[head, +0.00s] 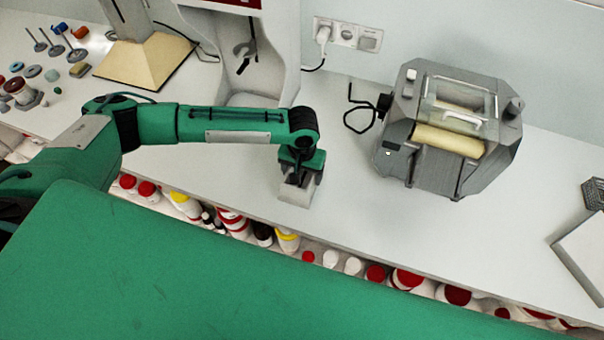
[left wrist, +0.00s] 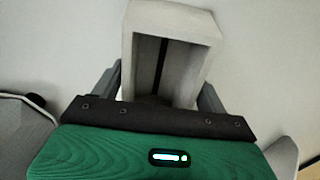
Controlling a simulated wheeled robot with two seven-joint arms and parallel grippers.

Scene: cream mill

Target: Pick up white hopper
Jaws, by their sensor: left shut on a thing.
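The white hopper (head: 297,193) is a small pale box-like piece in the middle of the head view, near the front edge of the white counter. My left gripper (head: 299,178) points down at it from above and is shut on it. In the left wrist view the hopper (left wrist: 170,40) shows as an off-white hollow frame with a dark slot inside, between my two grey fingers (left wrist: 158,92). Whether it touches the counter is not clear. My right gripper is in neither view.
A grey roller mill (head: 448,130) stands on the counter to the right, with a black crank at its left. A white machine (head: 246,55) stands behind my arm. Bottles with red and yellow caps (head: 232,222) line a shelf below the front edge. Counter between hopper and mill is clear.

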